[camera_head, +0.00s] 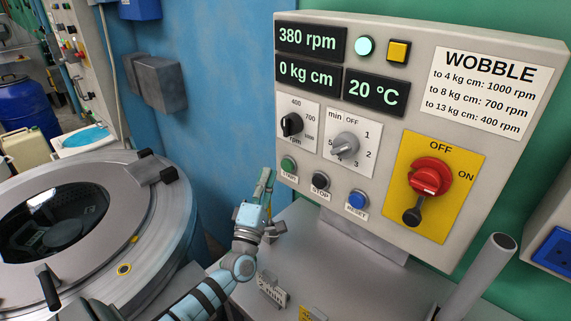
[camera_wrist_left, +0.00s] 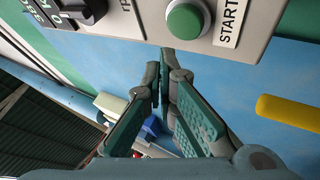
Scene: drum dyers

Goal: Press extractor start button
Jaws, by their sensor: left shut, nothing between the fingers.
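The green START button (camera_head: 288,164) is at the lower left of the grey extractor control panel (camera_head: 400,55). It also shows at the top of the left wrist view (camera_wrist_left: 186,21), beside its START label (camera_wrist_left: 229,22). My left gripper (camera_head: 268,176) is shut and empty, its fingertips just left of and slightly below the button in the head view. In the left wrist view the fingertips (camera_wrist_left: 166,62) are below the button in the picture, and a gap shows between them and it. My right gripper is not in view.
The black STOP button (camera_head: 320,181) and blue RESET button (camera_head: 357,200) sit right of START. A red main switch (camera_head: 430,177) is on a yellow plate. The displays read 380 rpm, 0 kg cm and 20 °C. The drum lid (camera_head: 70,225) is at left.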

